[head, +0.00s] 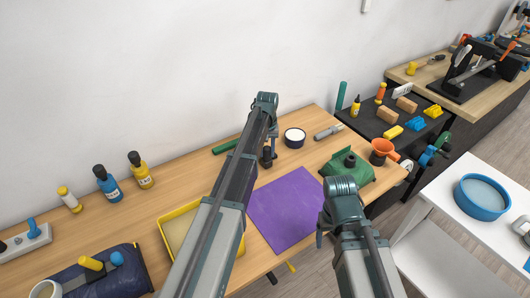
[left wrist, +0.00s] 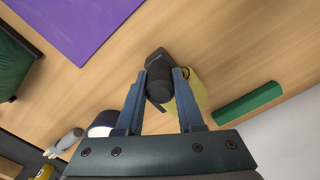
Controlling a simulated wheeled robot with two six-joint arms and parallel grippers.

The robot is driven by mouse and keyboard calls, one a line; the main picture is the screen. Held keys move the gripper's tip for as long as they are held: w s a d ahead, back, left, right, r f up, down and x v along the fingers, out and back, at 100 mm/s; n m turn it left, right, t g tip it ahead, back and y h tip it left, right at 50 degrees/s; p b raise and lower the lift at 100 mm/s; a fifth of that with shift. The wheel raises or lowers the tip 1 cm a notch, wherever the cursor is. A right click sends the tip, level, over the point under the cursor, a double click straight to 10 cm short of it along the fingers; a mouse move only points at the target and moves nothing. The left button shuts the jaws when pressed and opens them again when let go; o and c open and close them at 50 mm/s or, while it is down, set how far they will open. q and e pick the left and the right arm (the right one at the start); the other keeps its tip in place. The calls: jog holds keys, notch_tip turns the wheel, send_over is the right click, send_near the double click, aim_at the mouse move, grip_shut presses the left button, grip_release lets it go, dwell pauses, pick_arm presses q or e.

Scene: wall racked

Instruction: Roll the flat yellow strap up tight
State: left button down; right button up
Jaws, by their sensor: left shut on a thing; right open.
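My left gripper (head: 267,160) reaches over the back of the wooden table. In the left wrist view its two fingers (left wrist: 160,88) are shut on a dark, rounded block (left wrist: 160,65). A yellow piece (left wrist: 196,92) shows beside and partly behind the dark block; I cannot tell whether it is the strap. My arm hides that spot in the head view, and no flat strap shows clearly there. My right gripper (head: 322,236) is open and empty near the table's front right, beside the purple mat.
The purple mat (head: 285,210) lies bare at the table's middle. Bottles (head: 107,185) stand at back left.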

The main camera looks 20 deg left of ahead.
pick_arm(q)
jog(key=shift+c, duration=2.2)
grip_release()
jog(key=shift+w, duration=0.1)
jog(key=shift+r, duration=0.1)
notch_tip(320, 180, up, 14)
jog(key=p, duration=1.3)
jog(key=shift+f+p, duration=0.2)
jog(key=shift+p, duration=0.2)
jog(key=s+d+f+m+b, duration=0.2)
jog(key=s+d, duration=0.3)
jog(key=s, duration=0.5)
jog(key=s+d+f+m+b, duration=0.2)
jog(key=s+d, duration=0.3)
jog(key=s, duration=0.5)
jog(key=s+d+f+m+y+b, duration=0.1)
jog(key=s+d+f+m+b, duration=0.2)
jog(key=s+d, duration=0.3)
jog(key=s+f+b, duration=0.1)
jog(key=s, duration=0.3)
jog(key=shift+s+f, duration=0.15)
jog(key=shift+s, duration=0.05)
